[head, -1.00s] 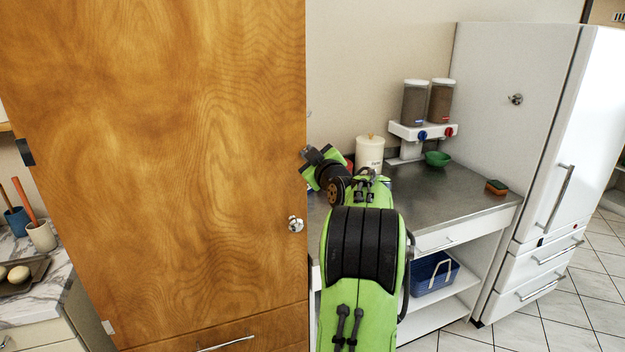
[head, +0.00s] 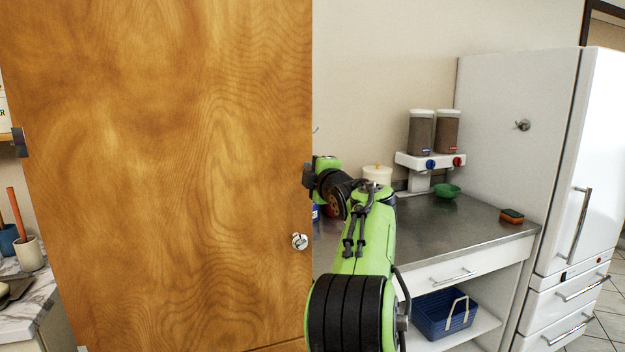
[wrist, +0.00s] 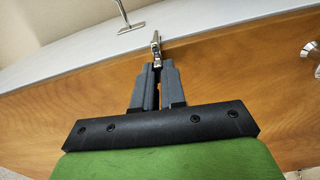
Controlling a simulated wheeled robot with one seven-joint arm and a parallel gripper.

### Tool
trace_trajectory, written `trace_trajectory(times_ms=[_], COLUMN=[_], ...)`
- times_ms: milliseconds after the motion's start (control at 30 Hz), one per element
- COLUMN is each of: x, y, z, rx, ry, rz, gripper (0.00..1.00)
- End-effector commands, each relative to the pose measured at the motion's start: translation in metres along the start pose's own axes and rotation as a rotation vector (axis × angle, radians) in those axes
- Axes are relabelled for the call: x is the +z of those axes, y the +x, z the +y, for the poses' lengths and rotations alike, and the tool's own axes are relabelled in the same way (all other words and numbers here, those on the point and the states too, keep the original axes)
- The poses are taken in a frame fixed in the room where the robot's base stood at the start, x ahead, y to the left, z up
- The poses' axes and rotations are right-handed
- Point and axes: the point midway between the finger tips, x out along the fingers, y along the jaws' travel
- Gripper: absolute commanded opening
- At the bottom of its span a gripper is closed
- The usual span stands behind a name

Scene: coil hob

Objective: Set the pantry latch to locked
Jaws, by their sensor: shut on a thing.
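The pantry door (head: 170,170) is a tall wooden panel on the left of the head view, and its wood also fills much of the wrist view (wrist: 70,100). In the wrist view a small metal latch lever (wrist: 156,44) stands at the door's pale edge. My gripper (wrist: 156,68) is shut on this lever, with its grey fingers close together around its near end. In the head view my gripper (head: 308,176) is at the door's right edge, mostly hidden by my wrist. The latch lever cannot be made out there, so its setting is unclear.
A round door knob (head: 299,241) sits below my gripper. A metal bar piece (wrist: 131,27) is beyond the door edge. Right of my arm is a steel counter (head: 440,222) with dispensers (head: 434,132), a green bowl (head: 447,190) and a sponge (head: 511,215). A white fridge (head: 510,100) stands beyond.

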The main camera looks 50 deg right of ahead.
Motion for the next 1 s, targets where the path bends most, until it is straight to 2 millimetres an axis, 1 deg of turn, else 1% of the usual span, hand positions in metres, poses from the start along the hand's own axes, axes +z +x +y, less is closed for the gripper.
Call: trace_trajectory(times_ms=[33,300,800,833,967,1000], x=[0.0004,0.0003,0.0005,0.0005,0.0005,0.0005], y=[0.0003,0.0004,0.0004,0.0004,0.0004,0.0003], z=[-0.0038,-0.0046,-0.0043,-0.0043,-0.0040,-0.0039], rx=[-0.003,-0.004,-0.005,-0.005,-0.004,-0.003], ry=[-0.020,-0.097,-0.112,-0.112,-0.112,-0.111], rz=[0.000,0.001,0.001,0.001,0.000,0.000], gripper=[0.00,0.00,0.00,0.15,0.35,0.36])
